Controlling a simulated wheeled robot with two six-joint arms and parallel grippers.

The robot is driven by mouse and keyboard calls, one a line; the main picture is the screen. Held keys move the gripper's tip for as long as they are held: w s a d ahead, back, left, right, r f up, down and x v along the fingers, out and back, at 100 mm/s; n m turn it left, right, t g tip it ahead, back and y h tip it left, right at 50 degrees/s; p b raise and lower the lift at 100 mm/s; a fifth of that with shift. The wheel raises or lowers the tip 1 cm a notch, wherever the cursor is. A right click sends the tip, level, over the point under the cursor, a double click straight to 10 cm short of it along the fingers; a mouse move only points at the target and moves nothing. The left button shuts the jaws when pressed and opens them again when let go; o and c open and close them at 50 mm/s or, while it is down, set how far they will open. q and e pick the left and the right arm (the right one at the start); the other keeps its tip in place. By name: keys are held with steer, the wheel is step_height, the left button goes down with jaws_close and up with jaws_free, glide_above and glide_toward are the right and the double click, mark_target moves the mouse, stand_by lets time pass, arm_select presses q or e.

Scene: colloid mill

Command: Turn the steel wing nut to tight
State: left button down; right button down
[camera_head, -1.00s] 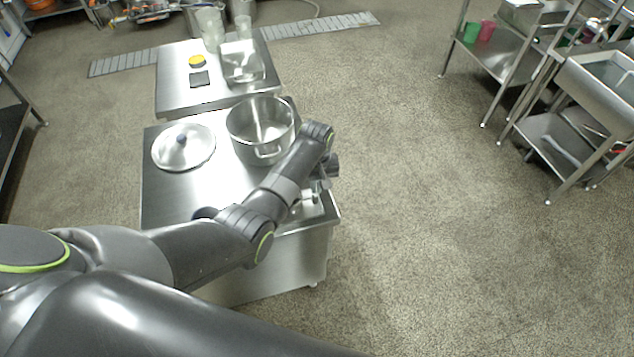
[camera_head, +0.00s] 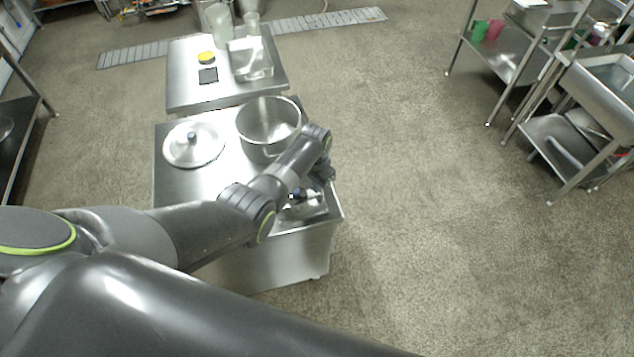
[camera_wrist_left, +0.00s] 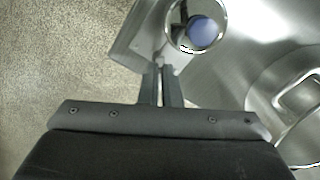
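My left gripper (camera_wrist_left: 160,68) has its two fingers close together with a narrow gap between them. A small pale metal piece shows at the fingertips, too small to name surely as the steel wing nut. Just beyond the tips is a round steel part with a blue knob (camera_wrist_left: 203,32). In the head view the blue knob (camera_head: 297,194) shows at the cart's near right corner, beside my left forearm. My left gripper (camera_head: 326,174) is partly hidden there behind my own wrist. I cannot make out the wing nut in the head view. My right gripper is out of view.
A steel pot (camera_head: 268,125) and a lid with a knob (camera_head: 194,145) stand on the cart top (camera_head: 175,185), close to my left arm. A second steel table (camera_head: 190,90) stands behind. Open floor (camera_head: 430,200) lies to the right, before the racks.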

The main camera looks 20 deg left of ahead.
arm_select(q)
steer(key=m, duration=0.5)
steer(key=shift+w+a+m, duration=0.3)
steer(key=shift+w, duration=0.1)
stand_by(0.3)
steer(key=c, duration=1.6)
jaws_free()
steer(key=shift+c, duration=0.2)
steer(key=shift+r, duration=0.15)
steer(key=shift+r+p, duration=0.3)
steer(key=shift+p, duration=0.05)
step_height(320, 180, up, 17)
steer(key=shift+f, duration=0.2)
